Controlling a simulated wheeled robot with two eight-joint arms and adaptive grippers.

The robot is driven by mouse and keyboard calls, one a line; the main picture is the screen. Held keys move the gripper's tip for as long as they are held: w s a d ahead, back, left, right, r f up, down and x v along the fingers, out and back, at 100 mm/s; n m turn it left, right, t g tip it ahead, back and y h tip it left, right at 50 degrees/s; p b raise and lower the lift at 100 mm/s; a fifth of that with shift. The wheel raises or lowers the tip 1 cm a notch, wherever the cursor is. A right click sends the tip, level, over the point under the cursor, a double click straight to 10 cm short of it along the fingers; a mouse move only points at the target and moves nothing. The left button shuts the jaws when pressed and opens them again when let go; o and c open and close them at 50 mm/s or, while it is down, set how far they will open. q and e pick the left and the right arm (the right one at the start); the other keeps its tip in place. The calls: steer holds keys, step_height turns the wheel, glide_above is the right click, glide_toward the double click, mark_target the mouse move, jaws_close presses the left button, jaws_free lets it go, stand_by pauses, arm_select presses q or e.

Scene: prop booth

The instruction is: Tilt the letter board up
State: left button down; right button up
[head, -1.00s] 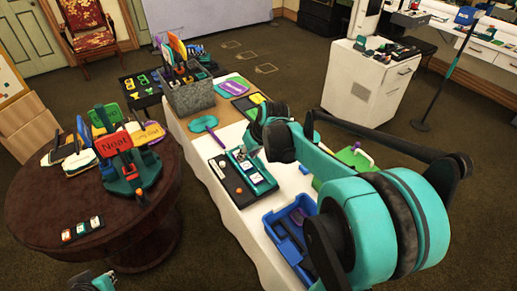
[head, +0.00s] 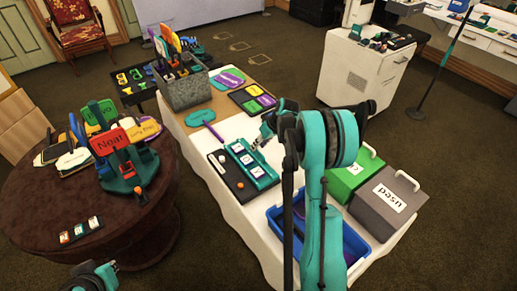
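The letter board appears to be the teal strip with white letter tiles (head: 264,181). It lies along the right side of a black tray (head: 227,172) on the white-covered table. I cannot tell whether the strip is tilted. My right gripper (head: 256,146) is low at the far end of the strip, close to its tiles. Whether it touches the strip, and whether its fingers are open, is too small to tell. My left gripper (head: 94,279) is at the bottom left edge, partly cut off, away from the letter board.
A grey crate of signs (head: 183,92) stands at the far end. A round table (head: 40,215) with signs is left.

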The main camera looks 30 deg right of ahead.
steer(key=shift+w+a+f, duration=0.15)
steer(key=shift+w+f, duration=0.1)
steer(key=shift+f, duration=0.35)
jaws_close()
